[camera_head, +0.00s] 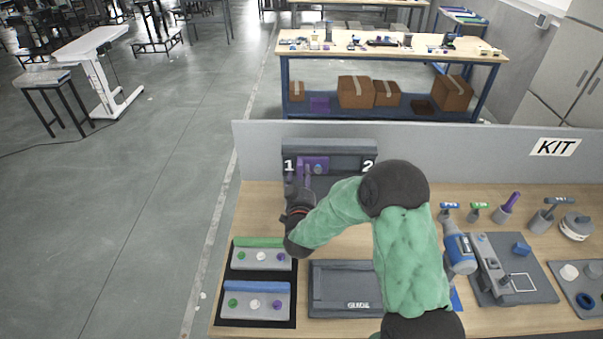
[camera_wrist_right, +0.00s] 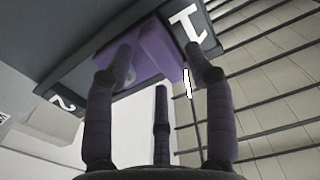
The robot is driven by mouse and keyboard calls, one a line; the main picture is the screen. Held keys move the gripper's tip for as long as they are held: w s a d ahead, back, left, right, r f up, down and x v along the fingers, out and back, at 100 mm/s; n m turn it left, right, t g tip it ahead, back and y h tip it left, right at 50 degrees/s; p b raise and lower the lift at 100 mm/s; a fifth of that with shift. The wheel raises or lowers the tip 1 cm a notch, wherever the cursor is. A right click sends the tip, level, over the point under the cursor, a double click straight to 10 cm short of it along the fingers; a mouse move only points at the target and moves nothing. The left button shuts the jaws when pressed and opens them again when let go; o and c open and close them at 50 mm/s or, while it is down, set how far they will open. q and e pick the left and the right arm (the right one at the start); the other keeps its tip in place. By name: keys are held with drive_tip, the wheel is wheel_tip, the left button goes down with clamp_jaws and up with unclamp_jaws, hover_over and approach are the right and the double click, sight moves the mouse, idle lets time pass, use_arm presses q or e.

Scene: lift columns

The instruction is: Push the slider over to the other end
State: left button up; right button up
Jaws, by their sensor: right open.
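The purple slider (camera_head: 319,162) sits near the "1" end, at the left, of the dark grey slider unit (camera_head: 345,146) on the grey back panel. The "2" mark is at the unit's right end. In the right wrist view the slider (camera_wrist_right: 155,52) shows beside the "1" plate (camera_wrist_right: 190,28). My right gripper (camera_head: 303,178) is open, with its fingers up at the slider's left part. In the wrist view the fingers (camera_wrist_right: 160,75) stand apart around the slider's near edge; I cannot tell if they touch it. My left gripper is not in view.
Two button boards, one with a green bar (camera_head: 258,242) and one with a blue bar (camera_head: 256,286), lie at the table's left. A dark grey tray (camera_head: 330,304) lies front middle. Tools and fixtures crowd the right, including a blue-and-white bottle-like item (camera_head: 459,248).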

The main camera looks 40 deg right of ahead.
drive_tip(key=shift+x, duration=1.2)
clamp_jaws()
drive_tip(key=s+d+b, duration=0.2)
drive_tip(key=s+d, duration=0.1)
drive_tip(key=s+d+b, duration=0.3)
drive_tip(key=d, duration=0.1)
drive_tip(key=shift+s+d+f, duration=0.1)
drive_tip(key=shift+s+d, duration=0.1)
drive_tip(key=shift+d, duration=0.15)
drive_tip(key=shift+s+d, duration=0.25)
drive_tip(key=shift+d, duration=0.05)
drive_tip(key=shift+c, duration=1.3)
unclamp_jaws()
drive_tip(key=shift+o, duration=1.3)
drive_tip(key=shift+s+d, duration=0.15)
